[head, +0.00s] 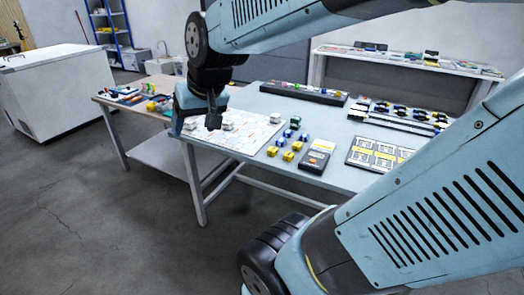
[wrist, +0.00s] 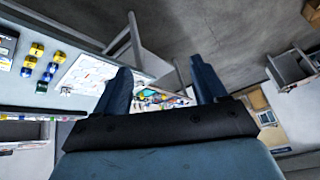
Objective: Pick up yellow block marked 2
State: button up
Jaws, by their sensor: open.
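Several small yellow blocks (head: 288,156) stand with blue blocks (head: 295,122) on the light blue table (head: 334,178), near its front edge in the head view. The numbers on them are too small to read, so I cannot tell which one is marked 2. Yellow blocks also show at the upper left of the wrist view (wrist: 37,49). My gripper (head: 213,120) hangs to the left of the blocks, above the white patterned sheet. In the wrist view my gripper (wrist: 162,80) has its two fingers spread wide with nothing between them.
A white patterned sheet (head: 250,137) lies left of the blocks. A dark device (head: 316,157) and a tray with yellow strips (head: 377,153) lie to their right. A long dark rack (head: 306,93) stands behind. A wooden table (head: 128,95) holds small items at the left.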

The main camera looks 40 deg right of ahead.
jog(key=w+d+f+m+h, duration=0.1)
jog(key=w+d+f+m, duration=0.15)
jog(key=w+f, duration=0.5)
jog(key=w+d+f+m, duration=0.2)
jog(key=w+f+m, duration=0.2)
jog(key=w+f, duration=0.3)
jog(key=m+h, duration=0.5)
jog(key=h, duration=1)
send_near(271, 152)
jog(key=shift+m, duration=0.25)
jog(key=x, duration=0.6)
jog(key=shift+d+f, duration=0.25)
jog(key=shift+f, duration=0.15)
jog(key=shift+r+x, duration=0.15)
jog(key=shift+x, duration=1.2)
jog(key=shift+r+x, duration=0.15)
jog(key=shift+x, duration=1.2)
jog(key=shift+w, duration=0.2)
